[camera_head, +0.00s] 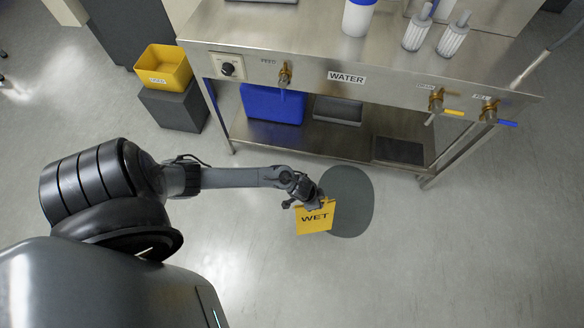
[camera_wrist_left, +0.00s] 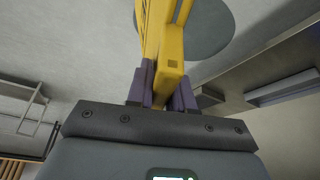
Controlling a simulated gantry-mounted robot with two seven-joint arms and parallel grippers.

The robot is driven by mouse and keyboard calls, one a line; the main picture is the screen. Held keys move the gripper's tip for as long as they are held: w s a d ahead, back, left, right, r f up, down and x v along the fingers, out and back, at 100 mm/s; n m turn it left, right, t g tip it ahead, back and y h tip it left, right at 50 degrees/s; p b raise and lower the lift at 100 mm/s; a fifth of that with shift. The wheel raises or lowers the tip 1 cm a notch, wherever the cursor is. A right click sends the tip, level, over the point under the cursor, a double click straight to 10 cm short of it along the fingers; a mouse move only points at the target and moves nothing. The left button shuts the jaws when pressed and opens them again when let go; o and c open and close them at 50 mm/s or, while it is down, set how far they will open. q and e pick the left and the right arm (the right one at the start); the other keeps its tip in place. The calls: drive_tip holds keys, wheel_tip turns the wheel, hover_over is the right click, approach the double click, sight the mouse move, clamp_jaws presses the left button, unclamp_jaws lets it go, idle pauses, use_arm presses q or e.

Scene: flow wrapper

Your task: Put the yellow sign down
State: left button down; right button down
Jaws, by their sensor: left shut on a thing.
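The yellow sign (camera_head: 315,218) bears the word WET. My left gripper (camera_head: 312,203) is shut on its top edge in the head view. In the left wrist view the sign (camera_wrist_left: 172,50) stands out between the two purple fingers of my left gripper (camera_wrist_left: 162,88). A dark round patch (camera_head: 350,205) is on the floor beside and partly behind the sign. Whether the sign's lower edge touches the floor cannot be told. My right gripper is not in view.
A steel bench (camera_head: 320,60) with taps and a WATER label stands behind the patch. A blue bin (camera_head: 272,104) sits on its lower shelf. A yellow box (camera_head: 163,68) rests on a dark block at the left. The floor in front is clear.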

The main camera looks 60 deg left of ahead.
use_arm(q)
drive_tip(key=s+f, duration=0.1)
drive_tip(key=s+a+f+b, duration=0.1)
drive_tip(key=f, duration=0.1)
drive_tip(key=s+a+f+b, duration=0.1)
drive_tip(key=shift+s+a+f, duration=0.1)
drive_tip(key=shift+a+f, duration=0.15)
drive_tip(key=a+f+b, duration=1)
drive_tip(key=shift+a, duration=0.25)
drive_tip(key=shift+f, duration=0.1)
drive_tip(key=c, duration=1)
unclamp_jaws()
drive_tip(key=shift+f, duration=0.1)
